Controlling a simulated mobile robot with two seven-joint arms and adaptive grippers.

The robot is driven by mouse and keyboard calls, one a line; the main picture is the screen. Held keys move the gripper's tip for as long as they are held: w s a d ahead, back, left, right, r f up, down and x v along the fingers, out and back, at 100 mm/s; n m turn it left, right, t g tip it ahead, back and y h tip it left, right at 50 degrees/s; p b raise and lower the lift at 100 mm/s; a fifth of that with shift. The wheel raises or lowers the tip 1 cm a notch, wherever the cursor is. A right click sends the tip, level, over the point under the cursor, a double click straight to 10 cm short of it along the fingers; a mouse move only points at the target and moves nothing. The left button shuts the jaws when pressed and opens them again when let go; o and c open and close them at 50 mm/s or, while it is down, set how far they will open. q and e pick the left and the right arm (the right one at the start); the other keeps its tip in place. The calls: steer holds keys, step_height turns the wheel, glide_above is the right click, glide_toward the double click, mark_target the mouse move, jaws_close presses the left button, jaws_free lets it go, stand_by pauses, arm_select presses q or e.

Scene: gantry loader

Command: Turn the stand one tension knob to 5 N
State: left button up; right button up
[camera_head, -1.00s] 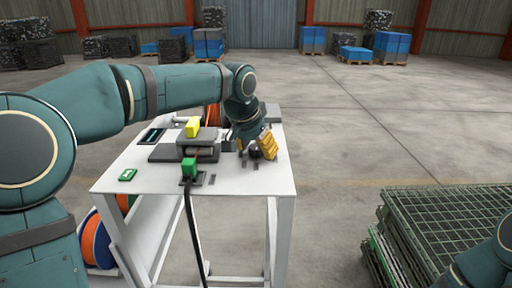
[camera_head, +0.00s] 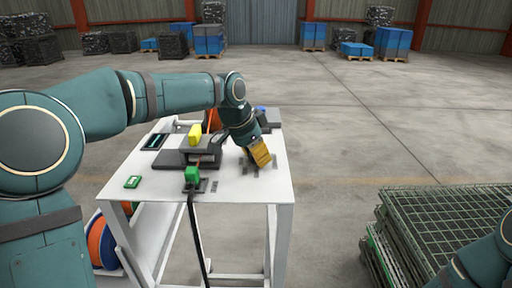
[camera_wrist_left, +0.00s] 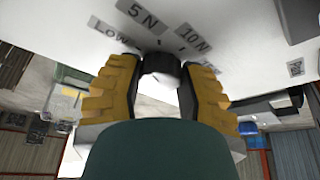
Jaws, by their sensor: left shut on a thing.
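The dark round tension knob (camera_wrist_left: 162,62) sits between the yellow fingers of my left gripper (camera_wrist_left: 160,90) in the left wrist view. The labels around it read 5 N (camera_wrist_left: 144,17), 10 N (camera_wrist_left: 192,38) and Low (camera_wrist_left: 112,35); another label is partly hidden. I cannot tell which label the knob points at. In the head view my left gripper (camera_head: 259,157) is tilted over the right part of the white table (camera_head: 235,185), shut on the knob, which it hides. My right gripper is out of view.
Left of the gripper stand a grey block with a yellow piece (camera_head: 195,132) and a green clamp (camera_head: 192,175) with a black cable. Green wire crates (camera_head: 440,225) stand at right. The floor between is clear.

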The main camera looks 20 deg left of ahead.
arm_select(q)
steer(key=shift+m+g+h+p, duration=0.55)
steer(key=shift+m+p, duration=0.7)
steer(key=shift+m, duration=0.85)
steer(key=o, duration=1.2)
steer(key=v, duration=1.2)
steer(key=shift+w, duration=0.15)
steer(key=shift+d, duration=0.1)
